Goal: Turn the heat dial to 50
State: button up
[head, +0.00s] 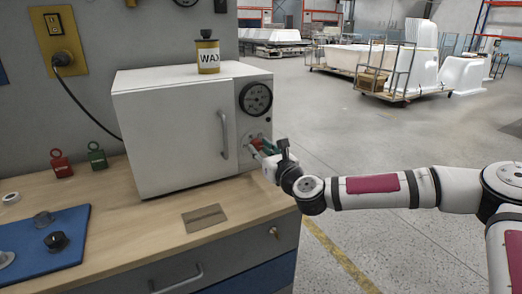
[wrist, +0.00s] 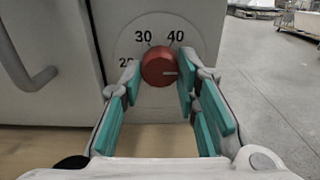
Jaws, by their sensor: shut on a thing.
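The red heat dial (wrist: 158,66) is on the white oven's front panel in the wrist view. The numbers 20, 30 and 40 show around it; any mark to its right is hidden by a finger. A pale line on the dial points right, slightly down, past 40. My gripper (wrist: 160,76) is shut on the dial, one teal-padded finger on each side. In the head view my gripper (head: 264,149) is at the lower right of the oven (head: 172,135), mostly covering the dial.
A gauge (head: 256,98) sits above the dial. The oven's door handle (head: 224,135) is to the left. A wax can (head: 208,56) stands on top. The wooden bench (head: 120,225) carries a blue mat (head: 72,222). Open floor lies to the right.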

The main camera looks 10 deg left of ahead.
jog(key=o, duration=1.2)
jog(key=shift+f, duration=0.1)
jog(key=shift+c, duration=0.2)
jog(key=v, duration=1.2)
